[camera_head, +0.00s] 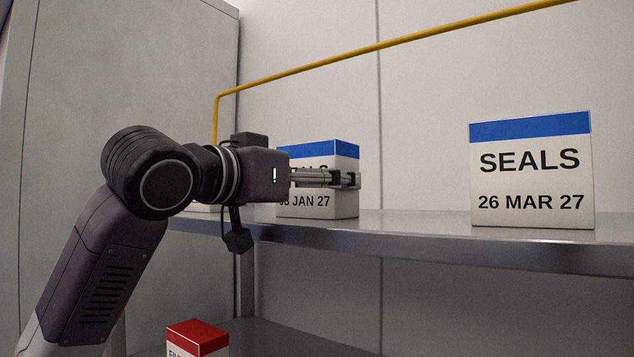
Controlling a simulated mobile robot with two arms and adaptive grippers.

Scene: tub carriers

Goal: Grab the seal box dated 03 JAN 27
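A white seal box (318,210) with a blue top band stands upright on the upper shelf, left of centre. Its date reads "JAN 27"; the day is partly covered by my arm and seems to end in 3. My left gripper (350,179) reaches in from the left, its fingers pointing right across the box's front face and hiding most of the word on it. I see the fingers side-on, so I cannot tell their opening or whether they touch the box. A second seal box (532,180), dated 26 MAR 27, stands to the right. My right gripper is out of view.
The metal shelf (420,226) is clear between the two seal boxes. Part of another white box (200,208) shows behind my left wrist. A red-topped box (198,337) sits lower down. A yellow pipe (390,43) runs along the wall above.

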